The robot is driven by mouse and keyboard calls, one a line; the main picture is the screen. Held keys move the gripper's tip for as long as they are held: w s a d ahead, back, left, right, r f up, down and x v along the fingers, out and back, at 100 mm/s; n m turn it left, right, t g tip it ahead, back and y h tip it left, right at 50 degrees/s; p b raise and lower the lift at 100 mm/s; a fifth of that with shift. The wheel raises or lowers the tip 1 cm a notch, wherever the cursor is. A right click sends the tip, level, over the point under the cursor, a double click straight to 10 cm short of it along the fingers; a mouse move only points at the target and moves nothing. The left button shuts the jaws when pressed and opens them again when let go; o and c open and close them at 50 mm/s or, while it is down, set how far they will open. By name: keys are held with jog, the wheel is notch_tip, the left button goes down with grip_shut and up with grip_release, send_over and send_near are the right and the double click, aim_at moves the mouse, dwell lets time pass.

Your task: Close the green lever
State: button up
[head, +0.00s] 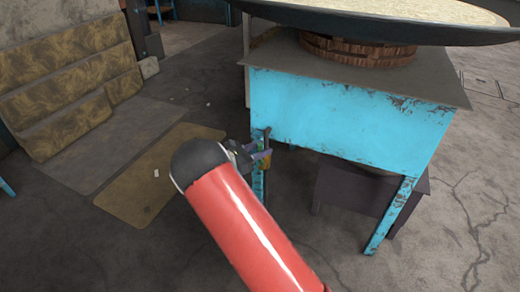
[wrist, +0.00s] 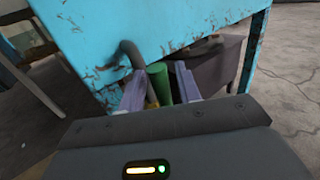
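My gripper (head: 260,151) is at the front left corner of a blue metal table, by its left leg. In the wrist view its two purple fingers (wrist: 161,86) stand apart, one on each side of the green lever (wrist: 180,82). The lever is upright between them, closer to the right finger; whether it touches that finger I cannot tell. Its lower end is hidden behind the gripper body. A grey bent pipe (wrist: 131,52) comes from the table's side just beyond the left finger. In the head view the lever is mostly hidden by my gripper.
The rusty blue table (head: 345,115) carries a brick ring (head: 358,52) and a wide dark pan (head: 400,30) with pale contents. A dark low stool (head: 345,190) stands underneath. Patterned cushions (head: 70,75) and a flat mat (head: 160,175) lie at left. Bare floor lies right.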

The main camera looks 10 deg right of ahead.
grip_shut()
dwell(0.4)
